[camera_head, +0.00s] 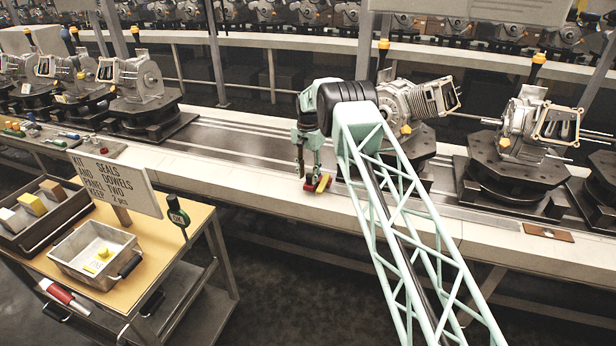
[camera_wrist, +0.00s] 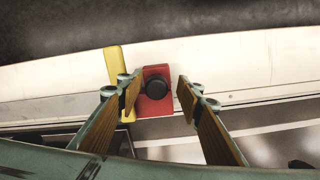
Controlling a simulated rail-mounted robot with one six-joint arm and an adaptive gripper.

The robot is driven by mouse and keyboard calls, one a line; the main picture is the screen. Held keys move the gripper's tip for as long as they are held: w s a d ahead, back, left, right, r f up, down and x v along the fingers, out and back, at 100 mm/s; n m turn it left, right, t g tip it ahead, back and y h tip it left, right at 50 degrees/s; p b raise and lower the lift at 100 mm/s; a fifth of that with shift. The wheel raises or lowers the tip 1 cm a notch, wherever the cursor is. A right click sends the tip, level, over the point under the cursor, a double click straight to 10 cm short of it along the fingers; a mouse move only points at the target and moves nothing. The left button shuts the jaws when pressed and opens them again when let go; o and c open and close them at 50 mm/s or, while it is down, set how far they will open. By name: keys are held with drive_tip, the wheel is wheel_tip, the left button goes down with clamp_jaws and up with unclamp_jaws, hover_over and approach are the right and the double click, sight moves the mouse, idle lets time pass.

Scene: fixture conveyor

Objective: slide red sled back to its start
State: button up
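The red sled (camera_wrist: 142,107) lies on the pale conveyor ledge and carries a round black knob (camera_wrist: 157,89). A yellow bar (camera_wrist: 116,62) stands close along its left side in the wrist view. In the head view the red sled (camera_head: 311,186) and the yellow bar (camera_head: 325,183) show small below my gripper (camera_head: 308,172). In the wrist view my gripper (camera_wrist: 159,88) is open, with one finger on each side of the knob. The left finger is close to the sled's left edge; whether it touches is unclear. A gap shows between the right finger and the knob.
Engines on dark fixtures (camera_head: 510,170) stand along the conveyor behind the ledge (camera_head: 420,220). A cart with a sign (camera_head: 115,183), a metal tray (camera_head: 60,262) and a dark bin (camera_head: 30,240) stands at the left front. A brown plate (camera_head: 549,233) lies on the ledge at right.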

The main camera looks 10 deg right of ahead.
wheel_tip(320, 180, up, 12)
drive_tip(key=shift+f, duration=0.15)
idle(0.5)
idle(0.4)
drive_tip(key=s+d+r+n, duration=0.1)
drive_tip(key=s+r, duration=0.3)
drive_tip(key=r, duration=0.4)
drive_tip(key=s+d+r+t, duration=0.1)
drive_tip(key=s+r, duration=0.3)
drive_tip(key=r, duration=0.5)
drive_tip(key=s+d+r+n, duration=0.1)
drive_tip(key=s+r, duration=0.3)
drive_tip(key=r, duration=0.4)
drive_tip(key=s+d+r+n+t, duration=0.1)
drive_tip(key=s+r, duration=0.7)
drive_tip(key=s, duration=0.2)
drive_tip(key=s+d+r+n, duration=0.1)
drive_tip(key=s+r, duration=0.6)
drive_tip(key=s, duration=0.4)
drive_tip(key=s+d+r+n+t, duration=0.1)
drive_tip(key=s+n, duration=0.1)
drive_tip(key=s, duration=1.7)
drive_tip(key=s+d+r+n, duration=0.1)
drive_tip(key=s, duration=1.8)
drive_tip(key=s+f+n+t, duration=0.1)
drive_tip(key=s+f, duration=0.5)
drive_tip(key=s, duration=0.6)
drive_tip(key=shift+d, duration=0.35)
